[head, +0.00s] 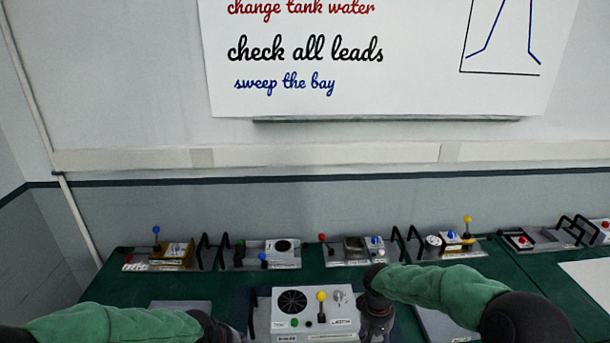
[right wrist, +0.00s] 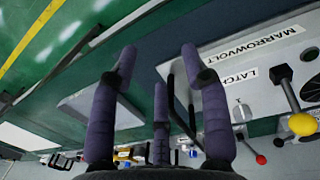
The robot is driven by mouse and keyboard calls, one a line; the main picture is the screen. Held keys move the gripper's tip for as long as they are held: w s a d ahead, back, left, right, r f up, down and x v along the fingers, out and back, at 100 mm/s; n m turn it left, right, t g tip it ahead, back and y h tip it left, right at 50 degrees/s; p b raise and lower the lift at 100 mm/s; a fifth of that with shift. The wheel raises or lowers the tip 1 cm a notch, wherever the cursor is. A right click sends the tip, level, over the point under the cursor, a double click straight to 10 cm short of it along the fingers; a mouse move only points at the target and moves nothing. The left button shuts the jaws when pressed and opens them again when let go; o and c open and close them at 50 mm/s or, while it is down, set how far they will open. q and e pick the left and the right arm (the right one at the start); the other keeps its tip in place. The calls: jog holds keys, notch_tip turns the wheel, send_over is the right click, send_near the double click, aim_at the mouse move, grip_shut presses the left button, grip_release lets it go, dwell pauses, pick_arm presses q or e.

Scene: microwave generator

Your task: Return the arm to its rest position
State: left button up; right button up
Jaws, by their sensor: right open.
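My right arm, in a green sleeve, comes in from the right in the head view. Its gripper (head: 376,322) hangs down beside the right end of a grey-white generator unit (head: 282,322). In the right wrist view my right gripper (right wrist: 158,62) has its purple fingers spread, with nothing between them. The generator panel (right wrist: 225,62) lies to their right, with labels "MARROWVOLT" and "LATCH" and a yellow-knobbed lever (right wrist: 300,122). My left arm comes in from the lower left; its dark end (head: 213,328) is at the bottom edge, and its fingers cannot be made out.
Several small panels with levers, such as one with a blue knob (head: 160,255) and one with a red knob (head: 330,250), stand along the back of the green table (head: 220,292). A grey plate (head: 440,325) lies right of the generator. A whiteboard (head: 400,60) hangs above.

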pick_arm(q)
jog(key=s+d+f+n+g+h, duration=0.1)
jog(key=s+d+f+g, duration=0.15)
jog(key=s+f, duration=0.9)
jog(key=s+d+f+n+g+h, duration=0.1)
jog(key=s+d+f+g, duration=0.15)
jog(key=s+f, duration=0.9)
pick_arm(e)
jog(key=s+a+f+m+y, duration=0.2)
jog(key=s+a+f, duration=0.2)
jog(key=s+f, duration=0.8)
jog(key=s+a+f+m+y, duration=0.2)
jog(key=s+a+f+y, duration=0.1)
jog(key=s+f, duration=0.95)
pick_arm(q)
jog(key=w+d+f+t+b, duration=0.1)
jog(key=w+f+b, duration=0.3)
jog(key=f+b, duration=0.6)
jog(key=shift+d+f+m, duration=0.25)
jog(key=shift+d+m, duration=0.15)
jog(key=shift+d, duration=0.3)
pick_arm(e)
jog(key=w+d+x, duration=0.1)
jog(key=x, duration=0.7)
jog(key=shift+w+f+n+t, duration=0.25)
jog(key=shift+f+n+t, duration=0.05)
jog(key=shift+f, duration=0.05)
